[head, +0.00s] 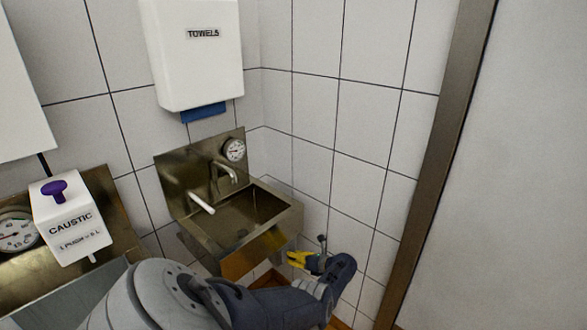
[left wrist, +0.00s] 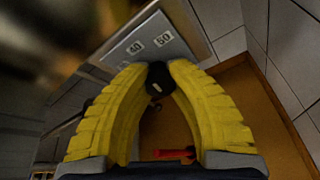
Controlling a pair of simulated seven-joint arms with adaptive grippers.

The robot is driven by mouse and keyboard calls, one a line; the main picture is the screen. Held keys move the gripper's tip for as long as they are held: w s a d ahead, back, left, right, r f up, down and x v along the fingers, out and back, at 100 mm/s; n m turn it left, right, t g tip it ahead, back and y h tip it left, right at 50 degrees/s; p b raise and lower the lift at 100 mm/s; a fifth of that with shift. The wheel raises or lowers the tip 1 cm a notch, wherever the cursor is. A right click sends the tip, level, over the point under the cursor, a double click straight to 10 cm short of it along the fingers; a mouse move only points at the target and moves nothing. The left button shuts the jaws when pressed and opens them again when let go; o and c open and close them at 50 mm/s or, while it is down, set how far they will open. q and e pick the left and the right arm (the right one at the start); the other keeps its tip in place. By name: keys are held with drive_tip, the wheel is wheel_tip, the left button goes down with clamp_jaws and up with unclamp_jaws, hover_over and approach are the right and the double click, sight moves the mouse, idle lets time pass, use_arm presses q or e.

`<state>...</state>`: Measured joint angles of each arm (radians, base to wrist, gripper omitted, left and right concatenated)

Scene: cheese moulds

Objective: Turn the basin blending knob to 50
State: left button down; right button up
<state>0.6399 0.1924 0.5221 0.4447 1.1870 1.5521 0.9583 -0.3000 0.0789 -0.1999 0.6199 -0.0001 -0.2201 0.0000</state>
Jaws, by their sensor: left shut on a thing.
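The black blending knob (left wrist: 157,77) sits between the yellow fingertips of my left gripper (left wrist: 160,72) in the left wrist view. The gripper is shut on it. A grey scale plate (left wrist: 150,42) with the marks 40 and 50 shows just beyond the knob. A small pale mark is on the knob; I cannot tell which number it points to. In the head view my left gripper (head: 298,259) is below the right front of the steel basin (head: 262,243), and the knob is hidden. My right gripper is not in view.
A tap (head: 224,172), a gauge (head: 233,149) and a white handle (head: 201,202) are at the basin. A towel box (head: 197,65) hangs above. A caustic dispenser (head: 70,221) is at left. A red object (left wrist: 173,154) shows below the fingers in the wrist view.

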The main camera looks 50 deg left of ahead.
use_arm(q)
drive_tip(key=shift+s+f+m, duration=0.1)
drive_tip(key=shift+m, duration=0.2)
idle(0.4)
drive_tip(key=c, duration=1.1)
unclamp_jaws()
drive_tip(key=shift+o, duration=0.2)
drive_tip(key=v, duration=1.2)
drive_tip(key=shift+o, duration=0.2)
